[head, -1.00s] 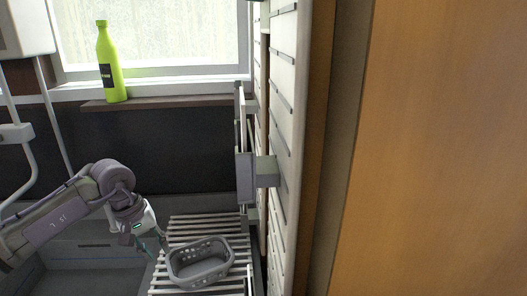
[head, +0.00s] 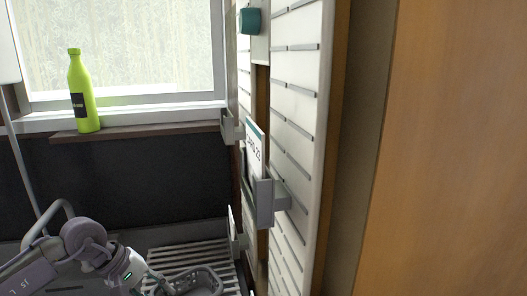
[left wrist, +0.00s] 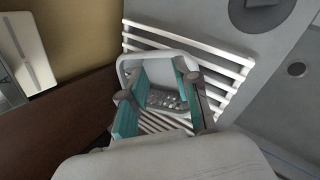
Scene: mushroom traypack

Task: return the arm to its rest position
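My left gripper (head: 155,282) is at the lower left of the head view, beside the left edge of a grey basket-like tray (head: 212,275). In the left wrist view its two teal-padded fingers (left wrist: 160,105) stand apart, with nothing seen held between them. The tray (left wrist: 157,56) shows beyond and between the fingers on white slats. No mushrooms can be made out in it, though the fingers hide part of it. I cannot tell whether a finger touches the tray rim. My right gripper is in neither view.
A slatted rack (head: 190,237) lies under the tray. A white slotted panel (head: 290,120) with a grey holder (head: 264,202) and a card (head: 255,146) stands right of it. A green bottle (head: 84,95) stands on the window ledge (head: 150,130). A wooden surface (head: 450,150) fills the right.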

